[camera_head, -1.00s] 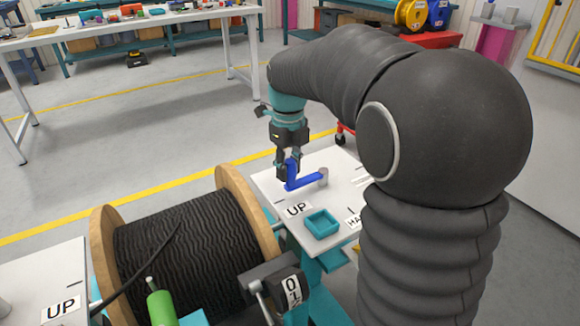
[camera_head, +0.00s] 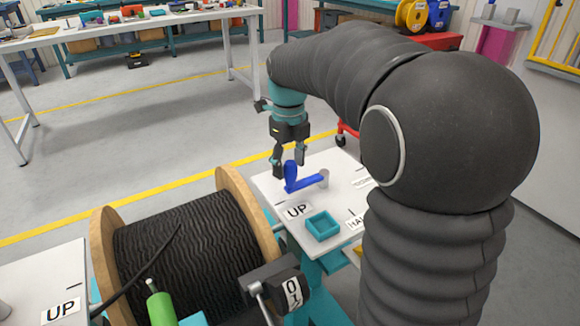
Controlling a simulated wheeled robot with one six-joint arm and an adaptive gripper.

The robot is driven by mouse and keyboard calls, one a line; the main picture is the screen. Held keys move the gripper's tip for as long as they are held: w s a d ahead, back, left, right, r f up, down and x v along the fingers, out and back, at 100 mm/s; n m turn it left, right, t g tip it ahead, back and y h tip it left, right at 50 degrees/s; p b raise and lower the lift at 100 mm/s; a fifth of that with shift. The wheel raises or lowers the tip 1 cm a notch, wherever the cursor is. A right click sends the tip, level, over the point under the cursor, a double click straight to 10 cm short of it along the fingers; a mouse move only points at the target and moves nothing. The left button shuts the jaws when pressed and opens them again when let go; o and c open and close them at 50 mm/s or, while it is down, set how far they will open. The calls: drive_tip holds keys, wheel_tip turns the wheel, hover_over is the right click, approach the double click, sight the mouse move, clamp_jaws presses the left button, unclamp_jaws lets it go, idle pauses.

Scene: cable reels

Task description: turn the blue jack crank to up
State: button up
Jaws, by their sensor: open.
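The blue jack crank (camera_head: 303,184) sits on a white panel (camera_head: 270,185). Its arm runs left from a grey hub (camera_head: 323,178), and its upright handle (camera_head: 290,173) stands at the left end. The crank's arm points toward the side with the UP label (camera_head: 297,210). My gripper (camera_head: 288,168) is open above and around the top of the handle, its fingers apart and the handle between or just in front of them. I cannot tell whether a finger touches the handle.
A teal square tray (camera_head: 323,226) lies on the panel near the UP label. A wooden cable reel (camera_head: 250,215) with black cable stands at the left, with a green handle (camera_head: 161,309) in front. My arm hides the panel's right part.

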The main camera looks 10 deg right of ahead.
wheel_tip(320, 180, up, 11)
drive_tip(key=shift+f, duration=0.2)
idle(0.4)
drive_tip(key=s+f+n+t, duration=0.2)
drive_tip(key=s+f+n, duration=0.3)
drive_tip(key=s+n, duration=0.6)
drive_tip(key=s+d+f+n+t, duration=0.1)
drive_tip(key=s+f+n+t, duration=0.2)
drive_tip(key=s+n, duration=0.9)
drive_tip(key=shift+s+d+f+n+t, duration=0.3)
drive_tip(key=shift+f+n, duration=1.35)
drive_tip(key=shift+n, duration=1.75)
drive_tip(key=shift+a, duration=0.1)
